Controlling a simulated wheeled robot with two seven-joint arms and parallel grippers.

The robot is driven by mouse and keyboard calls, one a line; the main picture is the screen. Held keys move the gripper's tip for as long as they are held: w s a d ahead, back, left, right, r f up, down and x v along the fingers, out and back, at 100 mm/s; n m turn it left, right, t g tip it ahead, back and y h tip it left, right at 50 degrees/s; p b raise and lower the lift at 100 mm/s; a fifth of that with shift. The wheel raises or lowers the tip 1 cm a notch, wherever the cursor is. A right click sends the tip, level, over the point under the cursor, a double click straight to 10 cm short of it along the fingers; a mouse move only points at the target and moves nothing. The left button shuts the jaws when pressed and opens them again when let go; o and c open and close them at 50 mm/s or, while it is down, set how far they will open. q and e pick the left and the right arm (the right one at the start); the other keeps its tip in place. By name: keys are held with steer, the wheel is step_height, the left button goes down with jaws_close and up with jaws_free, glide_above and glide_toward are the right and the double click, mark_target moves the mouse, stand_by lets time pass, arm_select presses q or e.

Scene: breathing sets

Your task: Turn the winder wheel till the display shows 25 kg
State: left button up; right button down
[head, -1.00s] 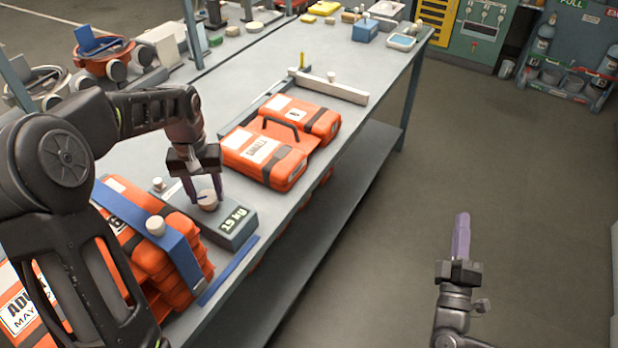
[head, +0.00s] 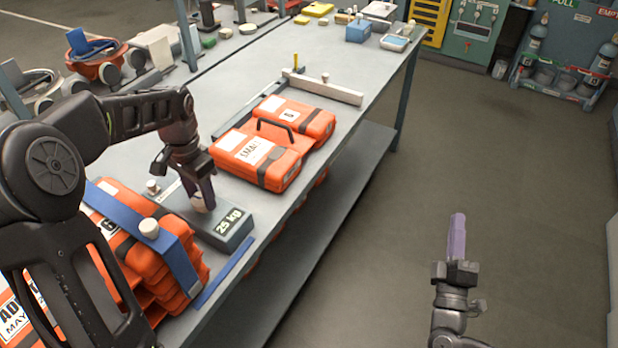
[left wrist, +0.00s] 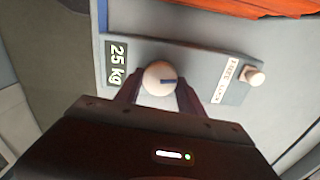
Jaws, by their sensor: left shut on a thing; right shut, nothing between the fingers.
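The winder wheel is a small pale round knob (left wrist: 159,78) with a dark blue mark, on top of a grey-blue box (head: 236,238). My left gripper (head: 203,200) comes down on it from above, its fingers shut on the wheel from both sides, as the left wrist view (left wrist: 159,88) also shows. The display (head: 228,221) reads 25 kg in the head view, and the same display (left wrist: 117,64) reads 25 kg in the left wrist view. A label and a second pale knob (left wrist: 253,75) are at the box's other end. My right gripper (head: 457,238) is shut and empty over the floor.
A strapped stack of orange cases (head: 170,270) stands beside the box, with a blue strap (head: 180,250) over it. More orange cases (head: 262,160) lie farther along the grey bench (head: 330,115). Open floor (head: 490,160) lies to the right.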

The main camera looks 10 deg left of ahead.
mark_target(201, 198)
stand_by(0.4)
arm_select(q)
steer(key=o, duration=1.4)
steer(key=shift+c, duration=0.2)
step_height(201, 198, up, 12)
